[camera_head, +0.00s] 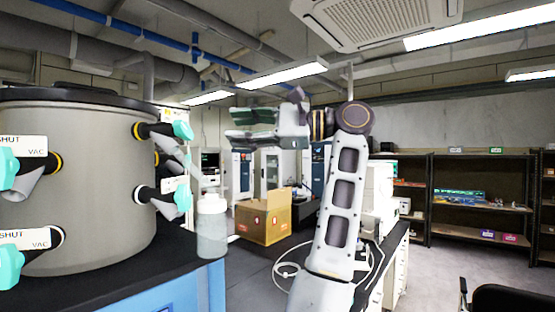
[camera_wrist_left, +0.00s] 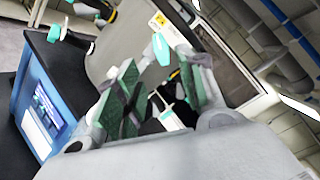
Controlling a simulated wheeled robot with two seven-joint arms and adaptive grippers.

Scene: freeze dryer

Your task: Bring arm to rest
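My left gripper (camera_head: 250,128) is raised in the middle of the head view, its green-padded fingers pointing left. In the left wrist view the left gripper (camera_wrist_left: 160,98) has its two fingers spread apart, with nothing held between them. Its white arm link rises from the bottom of the head view to a dark round joint. The gripper appears clear of the grey freeze dryer drum (camera_head: 85,195) and its teal-handled valves. My right gripper is in neither view.
A translucent bottle (camera_head: 212,232) is below a valve by the black bench top (camera_head: 150,262); I cannot tell whether it is attached. An open cardboard box (camera_head: 262,222) is farther back. Dark shelves (camera_head: 478,215) line the right wall. Grey floor is open at right.

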